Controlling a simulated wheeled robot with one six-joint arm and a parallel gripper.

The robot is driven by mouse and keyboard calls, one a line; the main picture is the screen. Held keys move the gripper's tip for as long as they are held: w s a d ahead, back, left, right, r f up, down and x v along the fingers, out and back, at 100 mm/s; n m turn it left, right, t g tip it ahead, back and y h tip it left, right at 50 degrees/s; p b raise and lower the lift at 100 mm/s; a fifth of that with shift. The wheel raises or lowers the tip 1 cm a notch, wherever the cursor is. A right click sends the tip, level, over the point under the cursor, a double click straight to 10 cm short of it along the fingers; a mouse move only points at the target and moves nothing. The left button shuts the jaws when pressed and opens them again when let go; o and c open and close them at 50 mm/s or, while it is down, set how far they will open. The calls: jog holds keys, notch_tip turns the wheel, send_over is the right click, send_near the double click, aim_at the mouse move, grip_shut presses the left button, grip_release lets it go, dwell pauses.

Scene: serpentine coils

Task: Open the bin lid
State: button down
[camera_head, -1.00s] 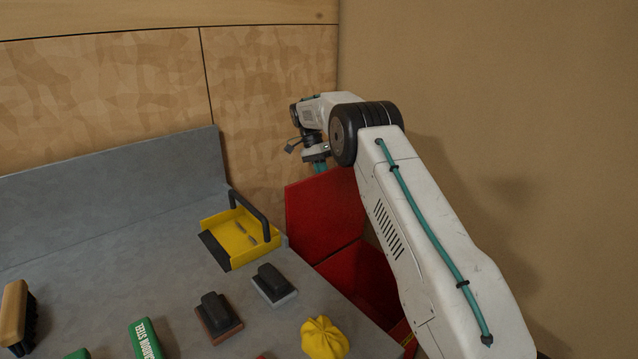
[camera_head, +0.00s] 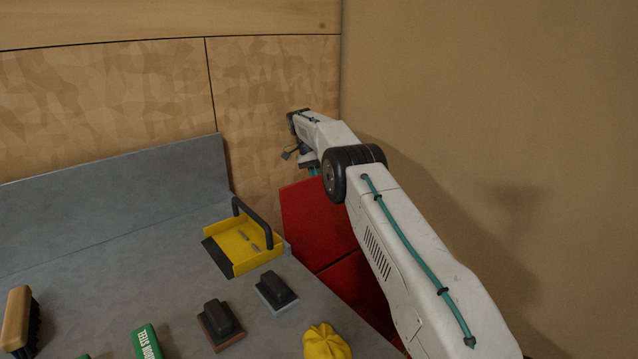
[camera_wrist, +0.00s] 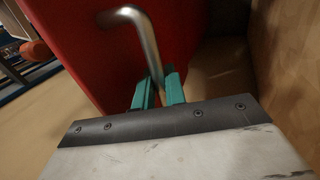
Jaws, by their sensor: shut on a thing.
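The red bin lid (camera_head: 318,225) stands raised and steeply tilted beside the grey bench's right end. The red bin (camera_head: 362,290) is below it, partly covered by my arm. In the wrist view the lid's red face (camera_wrist: 75,45) carries a bent metal handle (camera_wrist: 143,35). My gripper (camera_wrist: 160,84) has its two teal fingers closed around the handle's lower part. In the head view my gripper (camera_head: 314,171) is at the lid's far upper edge, mostly hidden by the wrist. The lid's hinge is not clearly visible.
The grey bench (camera_head: 130,240) holds a yellow dustpan-like tray (camera_head: 232,245), dark-handled blocks (camera_head: 218,318), a yellow crumpled thing (camera_head: 326,342) and a brown brush (camera_head: 18,318). A wooden wall (camera_head: 270,90) is close behind, and a tan wall (camera_head: 500,120) is to the right.

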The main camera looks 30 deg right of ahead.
jog(key=c, duration=1.5)
grip_release()
jog(key=shift+a+f, duration=0.15)
jog(key=shift+o, duration=0.2)
